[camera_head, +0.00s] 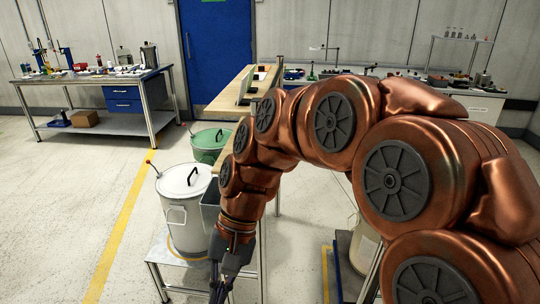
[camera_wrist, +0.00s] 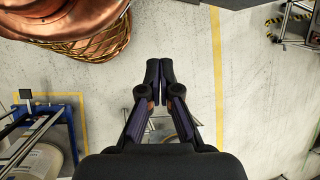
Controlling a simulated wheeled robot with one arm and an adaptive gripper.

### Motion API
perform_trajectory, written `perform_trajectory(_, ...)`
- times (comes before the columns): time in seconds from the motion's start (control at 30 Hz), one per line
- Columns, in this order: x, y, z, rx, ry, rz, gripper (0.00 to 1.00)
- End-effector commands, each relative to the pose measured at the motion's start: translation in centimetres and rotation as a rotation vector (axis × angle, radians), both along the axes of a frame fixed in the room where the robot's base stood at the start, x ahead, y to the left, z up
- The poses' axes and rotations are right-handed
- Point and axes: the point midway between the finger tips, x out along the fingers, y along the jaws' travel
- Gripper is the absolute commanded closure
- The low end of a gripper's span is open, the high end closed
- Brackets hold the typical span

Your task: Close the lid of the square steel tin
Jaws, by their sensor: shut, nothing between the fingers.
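My gripper (camera_head: 220,292) hangs low at the bottom of the head view, pointing down in front of the white-lidded pot. In the wrist view its two fingers (camera_wrist: 159,68) are together and empty, with bare floor beyond the tips. A small grey, upright, panel-like thing (camera_head: 245,86) stands on the wooden bench top behind my arm. It may be the square steel tin with its lid raised, but it is too small and partly hidden to be sure. My gripper is well away from it. The tin does not show in the wrist view.
A large pot with a white lid (camera_head: 184,181) stands on a low stand at left. A green-lidded pot (camera_head: 209,140) is behind it. A cluttered workbench (camera_head: 105,77) stands at the back left. Open floor (camera_head: 60,220) lies left of the yellow line.

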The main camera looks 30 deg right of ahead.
Motion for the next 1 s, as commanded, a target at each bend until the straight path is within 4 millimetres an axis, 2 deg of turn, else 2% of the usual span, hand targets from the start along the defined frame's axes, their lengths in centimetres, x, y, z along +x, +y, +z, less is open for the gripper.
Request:
perform_trajectory(0.03,1.7,-0.1,0.6,0.046,0.021,-0.063,1.00)
perform_trajectory(0.17,5.6,-0.9,2.4,0.166,0.084,-0.226,1.00)
perform_trajectory(0.27,8.6,-2.3,3.7,0.261,0.130,-0.352,1.00)
perform_trajectory(0.37,11.5,-4.4,5.0,0.358,0.178,-0.474,1.00)
perform_trajectory(0.47,14.3,-7.4,6.1,0.456,0.221,-0.599,1.00)
perform_trajectory(0.57,16.6,-10.9,7.0,0.556,0.268,-0.715,1.00)
perform_trajectory(0.7,19.2,-17.0,7.7,0.694,0.322,-0.880,1.00)
perform_trajectory(0.77,19.8,-19.9,7.8,0.754,0.351,-0.946,1.00)
perform_trajectory(0.87,20.5,-25.2,7.8,0.852,0.380,-1.059,1.00)
perform_trajectory(1.0,20.2,-32.0,7.3,0.974,0.419,-1.191,1.00)
